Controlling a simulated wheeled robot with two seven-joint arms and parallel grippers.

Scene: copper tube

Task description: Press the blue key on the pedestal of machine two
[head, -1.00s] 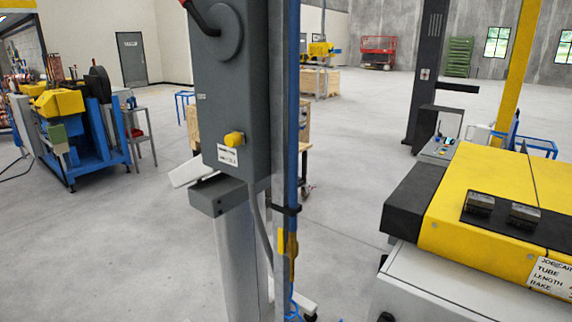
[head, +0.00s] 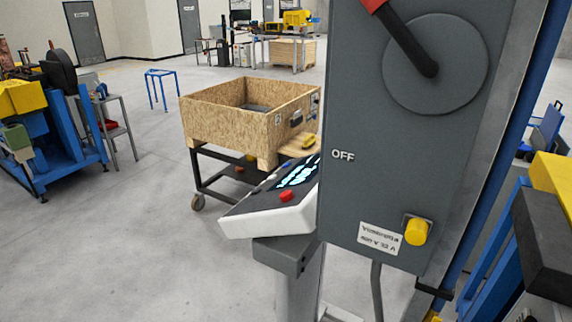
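A white control console (head: 268,215) stands on a grey pedestal (head: 295,285) in the middle of the head view, partly behind a grey switch cabinet. Its sloped top carries a red button (head: 286,196) and a lit panel of pale blue shapes (head: 300,172). No number shows on the console. Neither of my grippers is in view.
The grey cabinet (head: 350,110), with a red-handled lever, "OFF" lettering and a yellow knob (head: 416,232), blocks the right side. A wooden crate (head: 225,120) on a wheeled cart stands behind the console. The floor (head: 150,240) at the left is clear.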

